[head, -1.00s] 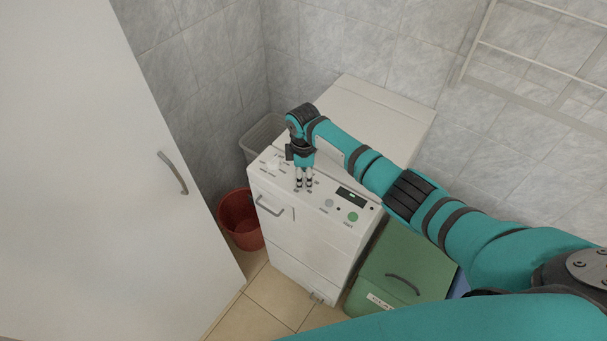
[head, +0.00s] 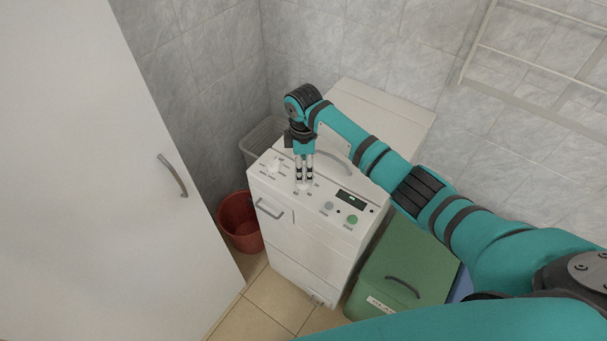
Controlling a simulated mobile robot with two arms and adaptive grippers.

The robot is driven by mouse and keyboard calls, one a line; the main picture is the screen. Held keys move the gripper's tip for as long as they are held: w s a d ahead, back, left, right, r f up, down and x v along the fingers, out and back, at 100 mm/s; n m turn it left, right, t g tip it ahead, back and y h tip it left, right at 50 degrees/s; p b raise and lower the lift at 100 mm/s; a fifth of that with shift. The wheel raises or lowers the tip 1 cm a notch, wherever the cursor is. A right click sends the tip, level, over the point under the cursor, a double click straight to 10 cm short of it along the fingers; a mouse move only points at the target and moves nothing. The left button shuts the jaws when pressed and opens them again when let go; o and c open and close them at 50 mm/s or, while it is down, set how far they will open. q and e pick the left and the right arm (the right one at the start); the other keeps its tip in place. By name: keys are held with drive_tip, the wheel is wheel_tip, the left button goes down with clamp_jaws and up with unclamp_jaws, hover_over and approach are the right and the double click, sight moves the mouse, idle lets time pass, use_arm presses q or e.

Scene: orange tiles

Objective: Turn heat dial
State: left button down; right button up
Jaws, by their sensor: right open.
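A white top-loading washing machine (head: 312,247) stands in the corner, with its control panel along the front of its top. A white dial (head: 273,166) sits at the left of the panel. What looks like another pale round dial (head: 304,187) sits near the panel's middle, partly hidden by my fingers. The labels are too small to read. My right gripper (head: 304,182) points down, its fingers open, just above or around this middle dial; I cannot tell whether they touch it. My left gripper is out of view.
A dark display (head: 351,200) and a green button (head: 352,219) are at the panel's right. A red bucket (head: 240,222) and a grey basket (head: 262,138) stand left. A green lidded bin (head: 408,268) stands right. A white cabinet door (head: 100,180) fills the left.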

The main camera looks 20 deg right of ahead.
sight(304, 178)
wheel_tip(304, 178, up, 6)
idle(0.6)
